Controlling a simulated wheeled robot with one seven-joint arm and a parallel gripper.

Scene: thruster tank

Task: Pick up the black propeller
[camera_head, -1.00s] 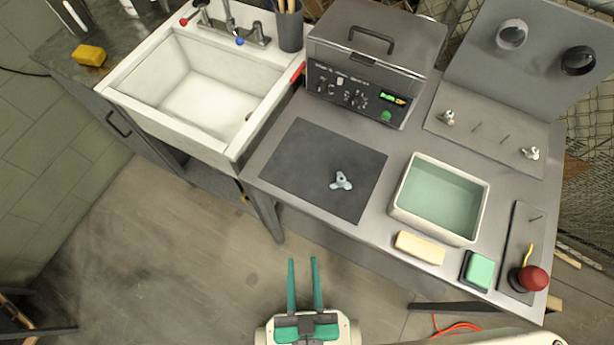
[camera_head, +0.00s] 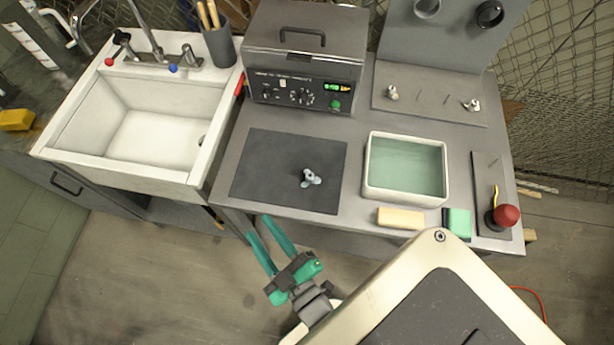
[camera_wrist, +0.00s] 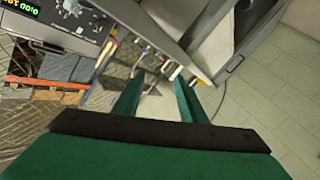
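I cannot make out a black propeller in either view. A pale blue-grey propeller (camera_head: 311,178) lies on the dark mat (camera_head: 262,170) on the workbench in the head view. My gripper (camera_head: 258,227) is in front of the bench's front edge, left of and nearer than that propeller, with its teal fingers apart and nothing between them. The wrist view also shows the gripper (camera_wrist: 157,82) open and empty, with the floor and bench parts beyond it.
A tub of greenish liquid (camera_head: 368,170) stands right of the mat. A control box (camera_head: 303,75) stands behind, a sink (camera_head: 145,125) left. A black ring (camera_head: 490,14) hangs on the back panel.

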